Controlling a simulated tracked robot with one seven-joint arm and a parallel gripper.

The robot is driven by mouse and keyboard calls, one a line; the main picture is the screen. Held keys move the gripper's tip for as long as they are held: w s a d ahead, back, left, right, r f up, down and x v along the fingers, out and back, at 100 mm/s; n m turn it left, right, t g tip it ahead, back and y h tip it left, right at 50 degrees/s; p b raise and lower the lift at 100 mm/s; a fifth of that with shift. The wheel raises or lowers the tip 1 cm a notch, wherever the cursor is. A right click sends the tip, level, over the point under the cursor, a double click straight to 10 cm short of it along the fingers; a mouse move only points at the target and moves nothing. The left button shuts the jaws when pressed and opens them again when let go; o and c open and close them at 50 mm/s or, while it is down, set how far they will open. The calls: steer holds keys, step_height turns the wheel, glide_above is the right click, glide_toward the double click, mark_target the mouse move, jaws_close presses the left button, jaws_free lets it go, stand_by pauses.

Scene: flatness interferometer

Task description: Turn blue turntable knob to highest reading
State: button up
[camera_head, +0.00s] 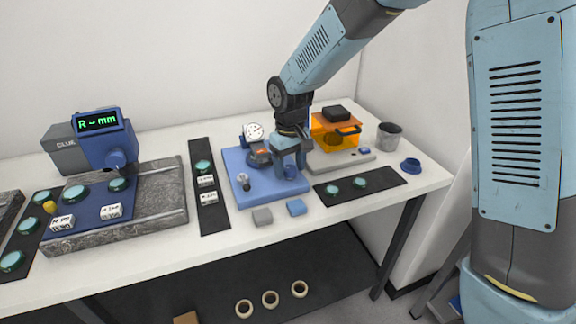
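My gripper (291,163) points down over the right part of a blue base plate (240,196). A small blue part, probably the turntable knob (291,173), shows at its fingertips. The fingers partly hide it, and I cannot tell whether they touch or hold it. A round white dial gauge (254,131) stands at the back of the plate, too small to read. At the left, a blue instrument head has a display (97,122) with green characters that look like "R - mm", with no number visible.
A grey granite slab (172,205) lies under the blue instrument head. Dark mats with green discs lie on the white table (150,253). An orange box (330,131), a grey cup (389,136) and a blue ring (410,165) are at the right. Small grey and blue blocks lie in front of the plate.

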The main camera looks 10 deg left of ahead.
mark_target(290, 168)
steer(key=shift+r, duration=0.1)
steer(key=shift+w+r, duration=0.1)
steer(key=shift+r, duration=0.1)
step_height(290, 168, up, 13)
stand_by(0.5)
steer(key=shift+r, duration=0.1)
steer(key=s+d+r+m+t, duration=0.15)
steer(key=d+r, duration=0.25)
steer(key=d, duration=0.6)
steer(key=s+d+r+m+t, duration=0.1)
steer(key=s+d+r+m, duration=0.25)
steer(key=d, duration=0.65)
steer(key=s+d+m+t, duration=0.3)
steer(key=s+d+m, duration=0.1)
steer(key=s+d, duration=0.9)
steer(key=shift+s+d+r, duration=0.2)
steer(key=shift+d+r, duration=0.1)
steer(key=shift+d, duration=0.75)
